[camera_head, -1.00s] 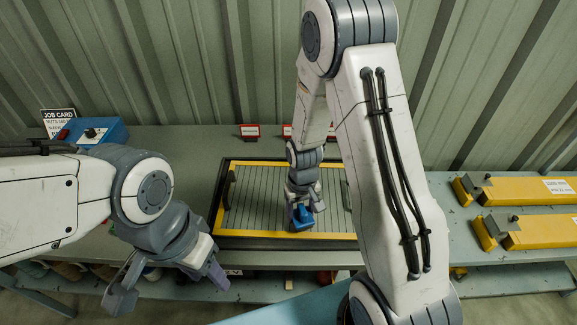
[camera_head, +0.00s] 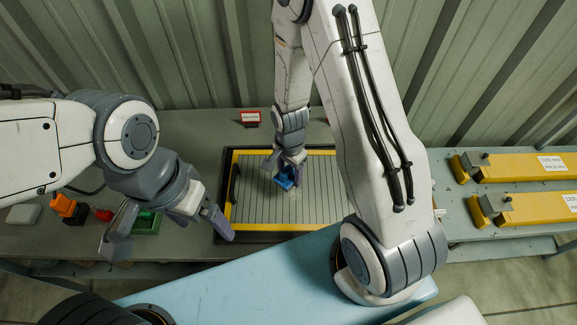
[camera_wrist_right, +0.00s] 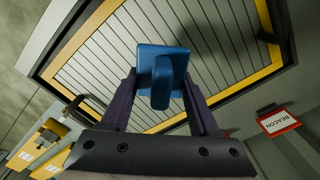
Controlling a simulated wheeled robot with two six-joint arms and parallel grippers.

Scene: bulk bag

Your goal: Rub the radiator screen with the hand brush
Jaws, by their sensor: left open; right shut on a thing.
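The radiator screen (camera_head: 322,196) is a slatted panel in a yellow frame with a dark border, lying on the bench in the head view. It also fills the upper part of the right wrist view (camera_wrist_right: 100,72). My right gripper (camera_head: 284,172) is shut on the blue hand brush (camera_head: 287,181), over the far left part of the screen. In the right wrist view the brush (camera_wrist_right: 162,72) sits between the two fingers. Its bristles are hidden, so I cannot tell whether it touches the slats. My left gripper (camera_head: 167,236) is open and empty, left of the screen.
A green bin (camera_head: 147,222) and an orange item (camera_head: 66,207) are at left. Yellow bars (camera_head: 515,164) with labels lie on the right bench. A red-framed sign (camera_head: 250,117) stands behind the screen; a "BEACON" sign (camera_wrist_right: 279,122) shows in the wrist view. Corrugated wall closes the back.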

